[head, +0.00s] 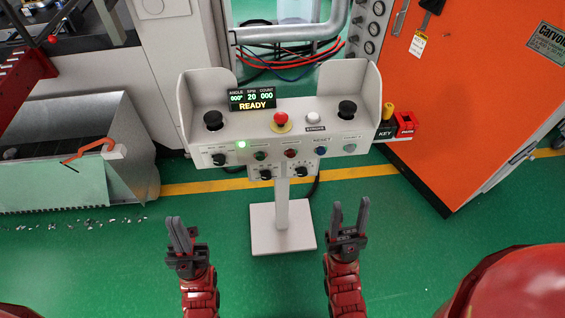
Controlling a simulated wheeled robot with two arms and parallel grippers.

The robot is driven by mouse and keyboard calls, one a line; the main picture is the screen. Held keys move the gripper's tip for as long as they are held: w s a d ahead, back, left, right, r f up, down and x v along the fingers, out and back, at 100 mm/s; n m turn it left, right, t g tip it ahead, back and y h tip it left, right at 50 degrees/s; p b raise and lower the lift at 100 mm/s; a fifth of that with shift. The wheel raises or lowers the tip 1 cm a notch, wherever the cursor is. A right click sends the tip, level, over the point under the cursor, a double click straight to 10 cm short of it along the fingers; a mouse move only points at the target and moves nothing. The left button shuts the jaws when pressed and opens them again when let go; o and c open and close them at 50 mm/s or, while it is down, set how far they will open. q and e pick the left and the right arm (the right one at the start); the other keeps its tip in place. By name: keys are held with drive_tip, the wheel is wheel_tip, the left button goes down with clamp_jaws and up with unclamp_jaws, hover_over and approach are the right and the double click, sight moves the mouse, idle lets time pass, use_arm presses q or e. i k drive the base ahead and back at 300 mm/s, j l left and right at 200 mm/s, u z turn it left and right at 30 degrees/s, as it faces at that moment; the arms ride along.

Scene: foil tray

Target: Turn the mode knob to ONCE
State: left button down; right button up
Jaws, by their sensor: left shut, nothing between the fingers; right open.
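The grey control console (262,135) stands on a pedestal in the middle of the head view. Black rotary knobs show on its front: a left knob (218,159) on the upper row and two lower knobs, one at left (266,174) and one at right (301,171). Their labels and pointer positions are too small to read, so I cannot tell which is the mode knob. My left gripper (179,225) is shut and empty, below and left of the console. My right gripper (350,212) is open and empty, below and right of the knobs. Neither touches the console.
The display (252,99) reads READY. A red mushroom button (281,118) and two black palm buttons, left (213,120) and right (347,109), sit on top between side guards. An orange cabinet (470,90) stands right, a metal bin (135,150) left. Green floor is clear between.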

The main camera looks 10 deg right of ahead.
sight(219, 160)
drive_tip(key=j, duration=1.7)
drive_tip(key=z, duration=0.05)
